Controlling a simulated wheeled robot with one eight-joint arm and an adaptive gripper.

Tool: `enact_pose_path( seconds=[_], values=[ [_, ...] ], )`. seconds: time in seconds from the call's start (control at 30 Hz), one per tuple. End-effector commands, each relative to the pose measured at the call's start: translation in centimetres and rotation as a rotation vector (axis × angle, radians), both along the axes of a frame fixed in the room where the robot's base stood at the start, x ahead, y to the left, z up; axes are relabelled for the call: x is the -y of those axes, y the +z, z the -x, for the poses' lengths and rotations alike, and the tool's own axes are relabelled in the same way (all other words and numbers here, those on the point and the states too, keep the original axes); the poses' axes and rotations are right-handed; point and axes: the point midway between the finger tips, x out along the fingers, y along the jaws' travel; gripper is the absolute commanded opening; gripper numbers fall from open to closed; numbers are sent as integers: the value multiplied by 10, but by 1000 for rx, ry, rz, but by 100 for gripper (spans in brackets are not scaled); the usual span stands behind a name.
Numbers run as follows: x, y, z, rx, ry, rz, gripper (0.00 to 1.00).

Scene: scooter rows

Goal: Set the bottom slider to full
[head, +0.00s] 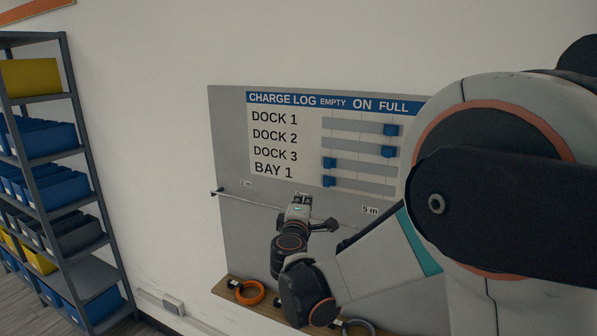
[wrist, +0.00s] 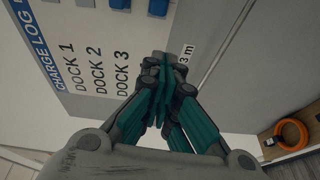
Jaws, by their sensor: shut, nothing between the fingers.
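The board (head: 232,135) on the wall carries a CHARGE LOG panel with several horizontal sliders, EMPTY headed left of FULL. The bottom slider, the BAY 1 row, has its blue knob (head: 329,181) at the left end of its track (head: 365,187). The knob also shows at the top edge of the wrist view (wrist: 157,7). My gripper (head: 301,199) is shut and empty, in front of the board below the BAY 1 label, lower and left of the knob. In the wrist view its teal fingers (wrist: 160,85) meet and hide the BAY 1 label.
The top two knobs (head: 391,130) (head: 388,151) sit near the right; the DOCK 3 knob (head: 329,163) sits left, just above the bottom one. A thin rod (head: 245,201) crosses the board below. A ledge holds an orange ring (head: 250,293). Shelving (head: 75,130) stands left.

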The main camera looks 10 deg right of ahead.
Motion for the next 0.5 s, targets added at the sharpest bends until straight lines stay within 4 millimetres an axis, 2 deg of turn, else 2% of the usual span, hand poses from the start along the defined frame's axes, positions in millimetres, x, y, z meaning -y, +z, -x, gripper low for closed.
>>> enact_pose_path(
  seconds=[0.2,0.5],
  values=[
    [-12,6,-9,15,24,57,0],
    [-13,5,-10,16,25,59,0]
  ],
)
